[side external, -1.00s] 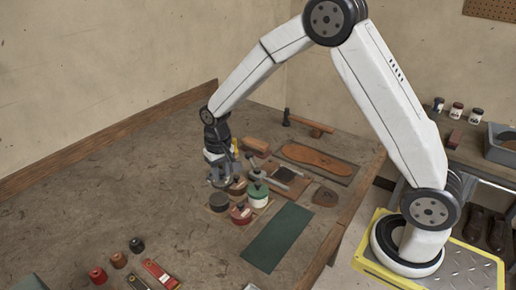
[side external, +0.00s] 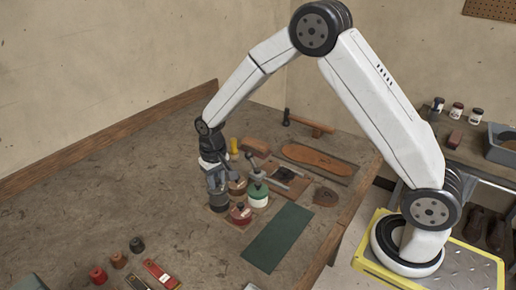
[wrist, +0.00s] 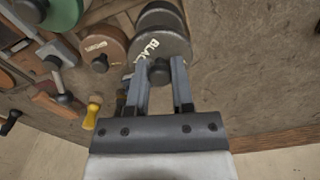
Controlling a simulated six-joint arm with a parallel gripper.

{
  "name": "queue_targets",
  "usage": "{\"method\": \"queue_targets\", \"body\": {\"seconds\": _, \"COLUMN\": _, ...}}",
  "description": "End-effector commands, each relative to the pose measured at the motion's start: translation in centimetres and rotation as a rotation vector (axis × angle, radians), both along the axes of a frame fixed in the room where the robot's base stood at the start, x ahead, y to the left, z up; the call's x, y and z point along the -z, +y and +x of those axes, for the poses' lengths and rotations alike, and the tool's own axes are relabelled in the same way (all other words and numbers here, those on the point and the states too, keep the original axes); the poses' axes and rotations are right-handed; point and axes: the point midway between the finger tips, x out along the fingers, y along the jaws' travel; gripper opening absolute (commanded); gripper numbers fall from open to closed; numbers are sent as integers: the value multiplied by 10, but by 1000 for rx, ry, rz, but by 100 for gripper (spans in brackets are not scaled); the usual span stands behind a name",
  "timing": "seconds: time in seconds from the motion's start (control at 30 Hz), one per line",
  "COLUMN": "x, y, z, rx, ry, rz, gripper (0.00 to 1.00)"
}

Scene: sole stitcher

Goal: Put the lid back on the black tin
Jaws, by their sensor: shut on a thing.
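The black tin (side external: 219,204) stands at the left of the tin group, upright. Its dark grey lid (wrist: 172,47), lettered "BLACK" with a dark knob, is under my gripper (wrist: 160,68). My gripper's two fingers are shut on the lid's knob from either side. In the side external view my gripper (side external: 217,187) is directly above the tin, pointing down. The dark tin body (wrist: 160,14) shows beyond the lid in the wrist view. The lid is at or very near the rim; I cannot tell whether it is fully seated.
A brown tin (side external: 238,188), a red tin (side external: 241,214) and a green tin (side external: 258,196) stand close on the right. A yellow-handled tool (side external: 234,147) is behind.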

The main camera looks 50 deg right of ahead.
Motion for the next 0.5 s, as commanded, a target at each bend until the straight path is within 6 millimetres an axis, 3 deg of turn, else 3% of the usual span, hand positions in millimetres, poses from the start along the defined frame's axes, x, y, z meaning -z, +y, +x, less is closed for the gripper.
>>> {"method": "queue_targets", "body": {"seconds": 0.5, "x": 33, "y": 0, "z": 0, "rx": 0, "ry": 0, "rz": 0, "gripper": 0}}
